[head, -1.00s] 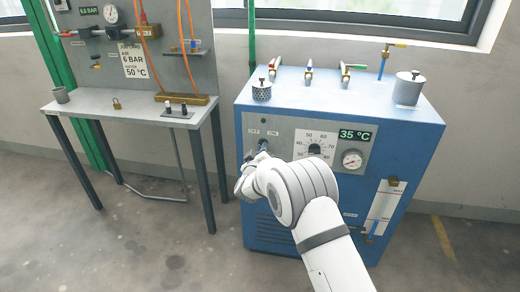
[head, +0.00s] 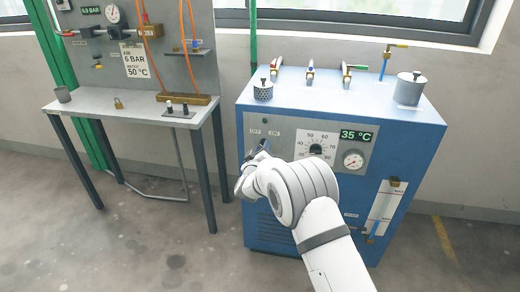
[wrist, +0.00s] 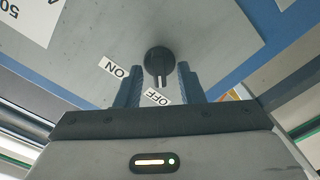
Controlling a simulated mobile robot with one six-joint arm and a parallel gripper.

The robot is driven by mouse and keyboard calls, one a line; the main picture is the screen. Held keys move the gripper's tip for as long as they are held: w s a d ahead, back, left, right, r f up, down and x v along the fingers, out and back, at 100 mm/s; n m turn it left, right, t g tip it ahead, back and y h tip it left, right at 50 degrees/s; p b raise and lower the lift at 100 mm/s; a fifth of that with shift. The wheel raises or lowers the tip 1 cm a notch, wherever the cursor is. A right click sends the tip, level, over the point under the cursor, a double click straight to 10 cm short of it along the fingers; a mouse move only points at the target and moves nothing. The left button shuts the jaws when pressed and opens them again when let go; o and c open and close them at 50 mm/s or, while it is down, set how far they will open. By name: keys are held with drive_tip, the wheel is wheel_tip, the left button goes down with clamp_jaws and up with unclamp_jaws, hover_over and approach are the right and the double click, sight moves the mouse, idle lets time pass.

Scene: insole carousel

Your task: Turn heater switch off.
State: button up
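The heater switch (wrist: 158,62) is a dark round knob on the grey front panel (head: 285,127) of the blue unit. In the wrist view its lever points down, toward the OFF label (wrist: 157,97); the ON label (wrist: 113,67) is to its left. My gripper (wrist: 160,69) is open, with one finger on each side of the knob. Gaps show between the fingers and the knob; I see no firm contact. In the head view my gripper (head: 261,149) is at the panel's left part, below the OFF and ON labels, and hides most of the switch.
A dial (head: 316,150), a green 35 °C display (head: 356,136) and a round gauge (head: 353,159) are right of the switch. Valves and two metal cups stand on top of the blue unit (head: 340,92). A grey bench (head: 90,100) stands to the left.

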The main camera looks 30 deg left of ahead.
drive_tip(key=v, duration=0.7)
drive_tip(key=shift+s, duration=0.35)
drive_tip(key=shift+d, duration=0.1)
drive_tip(key=w+d+r+m+g+p, duration=0.2)
drive_tip(key=d+r, duration=0.5)
drive_tip(key=d, duration=0.2)
drive_tip(key=w+d+r+m+g+p, duration=0.1)
drive_tip(key=w+d+r+g+p, duration=0.15)
drive_tip(key=d+r, duration=0.5)
drive_tip(key=s+d+r+m+g+h+p, duration=0.1)
drive_tip(key=s+d+r+m+g, duration=0.2)
drive_tip(key=d, duration=0.6)
drive_tip(key=s+d+r+m+g+h+p, duration=0.1)
drive_tip(key=s+d+r, duration=0.1)
drive_tip(key=s+d, duration=0.55)
drive_tip(key=s+d+r+m+g+h+p, duration=0.2)
drive_tip(key=s+d+m+g, duration=0.3)
drive_tip(key=s+d, duration=1.5)
drive_tip(key=shift+s+m+g+h+p, duration=0.4)
drive_tip(key=shift+s+g+h+p, duration=0.15)
drive_tip(key=shift+s+h+p, duration=0.35)
